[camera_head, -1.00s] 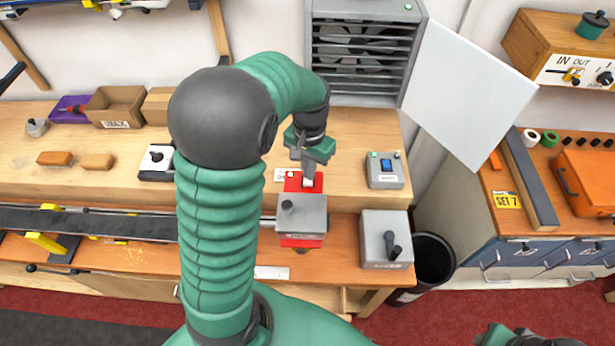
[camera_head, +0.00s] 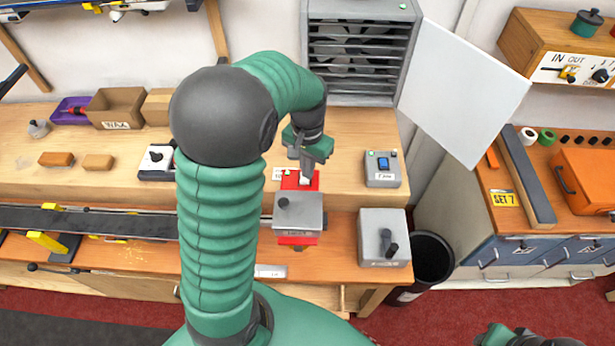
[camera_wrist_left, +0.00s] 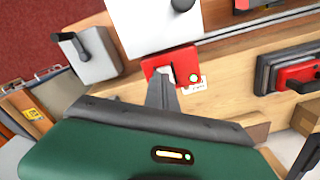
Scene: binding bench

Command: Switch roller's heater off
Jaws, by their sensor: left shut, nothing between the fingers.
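A small red switch box (camera_head: 313,181) stands on the bench behind a grey machine block with a black knob (camera_head: 298,212). In the left wrist view the red box (camera_wrist_left: 181,59) has a white rocker (camera_wrist_left: 167,74) and a lit green lamp (camera_wrist_left: 193,78). A white label beside it is too small to read. My left gripper (camera_head: 304,176) is shut and empty, pointing down at the box. In the left wrist view its fingertips (camera_wrist_left: 162,80) are at the rocker and partly cover it; I cannot tell whether they touch.
A grey box with a blue switch (camera_head: 383,168) stands to the right. A grey box with a black lever (camera_head: 384,240) is nearer the front. A vented cabinet (camera_head: 360,45) with an open white door (camera_head: 465,95) stands behind. A black bin (camera_head: 433,258) is at the right.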

